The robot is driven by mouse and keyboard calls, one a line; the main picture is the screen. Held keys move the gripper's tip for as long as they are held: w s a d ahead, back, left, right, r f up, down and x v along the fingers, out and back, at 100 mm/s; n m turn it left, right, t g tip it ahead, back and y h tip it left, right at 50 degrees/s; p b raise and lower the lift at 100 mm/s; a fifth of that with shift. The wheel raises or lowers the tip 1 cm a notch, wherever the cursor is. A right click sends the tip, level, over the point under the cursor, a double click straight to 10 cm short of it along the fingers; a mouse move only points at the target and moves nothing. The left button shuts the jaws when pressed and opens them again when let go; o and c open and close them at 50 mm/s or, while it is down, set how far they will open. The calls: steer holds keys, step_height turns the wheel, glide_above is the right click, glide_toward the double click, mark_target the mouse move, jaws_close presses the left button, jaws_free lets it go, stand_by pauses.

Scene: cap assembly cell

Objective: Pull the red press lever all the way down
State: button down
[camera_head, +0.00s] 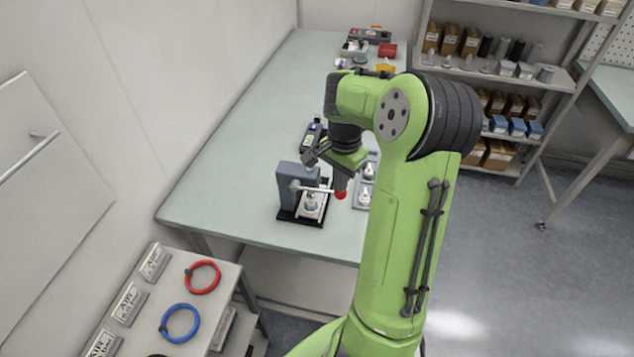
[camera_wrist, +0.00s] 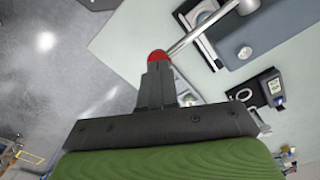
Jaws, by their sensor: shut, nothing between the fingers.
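The press (camera_head: 291,183) is a blue-grey column on a black base near the table's front edge. Its lever is a thin metal rod (camera_head: 316,189) that runs out to the right and ends in a red knob (camera_head: 341,195). In the wrist view the red knob (camera_wrist: 157,56) sits just beyond my fingertips, with the rod (camera_wrist: 196,34) running up right to the press (camera_wrist: 268,32). My gripper (camera_head: 341,186) is shut and empty, its fingers pointing down at the knob from above. The fingertips look to be at the knob; I cannot tell whether they touch.
A small tray with pale parts (camera_head: 366,182) lies right of the press, partly hidden by my arm. A dark device with a display (camera_head: 312,134) stands behind the press. Bins and parts lie at the table's far end. The left of the table (camera_head: 235,160) is clear.

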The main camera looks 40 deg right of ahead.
steer(key=shift+f, duration=0.15)
steer(key=shift+f+b, duration=0.6)
steer(key=shift+f, duration=0.1)
steer(key=shift+f+b, duration=0.6)
steer(key=shift+f, duration=0.15)
steer(key=shift+f+b, duration=0.6)
steer(key=shift+f, duration=0.15)
